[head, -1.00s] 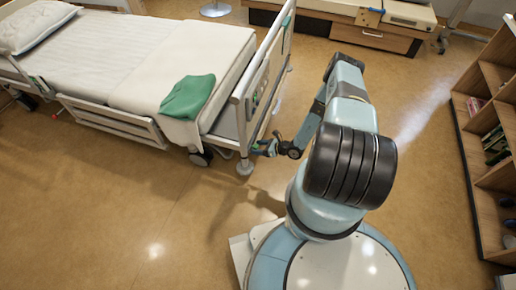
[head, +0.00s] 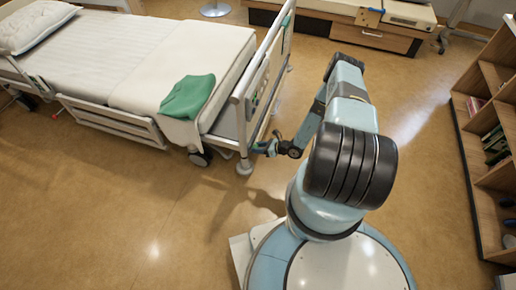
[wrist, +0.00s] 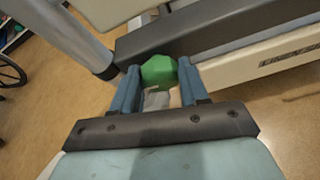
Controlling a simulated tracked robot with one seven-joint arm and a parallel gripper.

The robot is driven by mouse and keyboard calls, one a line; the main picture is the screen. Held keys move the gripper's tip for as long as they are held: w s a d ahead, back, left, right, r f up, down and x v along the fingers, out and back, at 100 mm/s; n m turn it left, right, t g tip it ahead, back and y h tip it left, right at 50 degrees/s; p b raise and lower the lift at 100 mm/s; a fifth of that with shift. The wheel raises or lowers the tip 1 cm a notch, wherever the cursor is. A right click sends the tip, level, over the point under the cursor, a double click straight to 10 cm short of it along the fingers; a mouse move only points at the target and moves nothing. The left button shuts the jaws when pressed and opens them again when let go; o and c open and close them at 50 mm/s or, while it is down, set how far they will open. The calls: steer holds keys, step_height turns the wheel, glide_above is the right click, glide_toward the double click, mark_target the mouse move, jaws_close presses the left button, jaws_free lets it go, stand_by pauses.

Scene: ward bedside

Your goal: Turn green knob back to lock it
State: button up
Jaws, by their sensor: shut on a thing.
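The green knob (wrist: 159,71) shows in the wrist view, between the two blue fingers of my gripper (wrist: 160,84). The fingers are shut on it, one on each side. Behind the knob runs a dark grey rail of the bed (wrist: 220,37). In the head view my gripper (head: 264,148) is at the foot end of the bed, low down by the end board (head: 262,85). The knob is too small or hidden to make out in the head view.
A green cloth (head: 187,97) lies on the bed's foot corner. A wooden shelf unit (head: 465,140) stands at the right, and a low cabinet (head: 365,37) at the back. A wheelchair wheel (wrist: 10,72) shows in the wrist view. The floor (head: 100,220) at front left is clear.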

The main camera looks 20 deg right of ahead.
steer(key=m+g, duration=0.1)
steer(key=m, duration=0.1)
steer(key=d+m+y, duration=0.1)
steer(key=shift+w+m+g, duration=0.4)
steer(key=m+y, duration=0.1)
steer(key=m, duration=0.1)
steer(key=shift+f+m+g+y, duration=0.1)
steer(key=shift+m+g+y, duration=0.2)
steer(key=shift+g+y, duration=0.1)
steer(key=m, duration=0.1)
steer(key=m+y, duration=0.1)
steer(key=m+g, duration=0.1)
steer(key=shift+d+f+y, duration=0.1)
steer(key=shift+f+y, duration=0.15)
steer(key=shift+y, duration=0.15)
steer(key=shift+s+f+m+y, duration=0.15)
steer(key=shift+m+y, duration=0.45)
steer(key=shift+m, duration=1.2)
steer(key=o, duration=0.8)
steer(key=shift+f, duration=0.1)
steer(key=shift+c, duration=0.2)
steer(key=o, duration=0.3)
steer(key=shift+a, duration=0.2)
steer(key=v, duration=1.3)
steer(key=shift+d, duration=0.45)
